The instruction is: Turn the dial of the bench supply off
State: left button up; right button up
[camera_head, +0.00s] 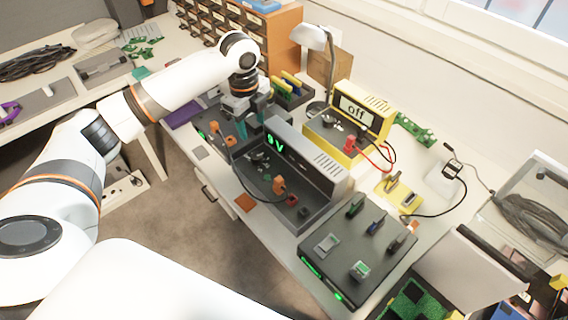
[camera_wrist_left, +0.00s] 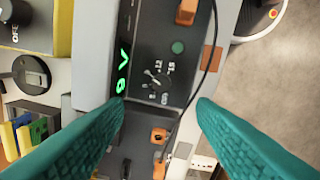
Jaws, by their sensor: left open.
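The grey bench supply (camera_head: 315,158) stands on the bench, with a green lit digit and "V" on its display. Its dark front panel carries a dial (camera_wrist_left: 157,79) with a light pointer and small white marks around it; it also shows in the head view (camera_head: 260,157). My left gripper (camera_head: 247,128) is open and empty, pointing down near the far end of the supply. In the left wrist view its two teal fingers (camera_wrist_left: 160,108) are apart, and the dial lies beyond and between them, slightly above the fingertip gap. The fingers do not appear to touch it. My right gripper is not in view.
A yellow instrument (camera_head: 362,112) reading "off" stands behind the supply, with red and black leads. A dark box with switches (camera_head: 360,245) stands in front right. A cable with orange plugs (camera_head: 279,184) runs across the supply's front. A lamp (camera_head: 314,40) stands behind.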

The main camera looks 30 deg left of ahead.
pick_arm(q)
send_over(256, 156)
jog(key=f, duration=0.5)
jog(key=shift+s+a+f, duration=0.1)
jog(key=shift+s+a, duration=0.05)
jog(key=shift+s, duration=0.1)
jog(key=f, duration=0.6)
jog(key=shift+w+f+p, duration=0.25)
jog(key=shift+f+p, duration=0.1)
jog(key=shift+p, duration=0.05)
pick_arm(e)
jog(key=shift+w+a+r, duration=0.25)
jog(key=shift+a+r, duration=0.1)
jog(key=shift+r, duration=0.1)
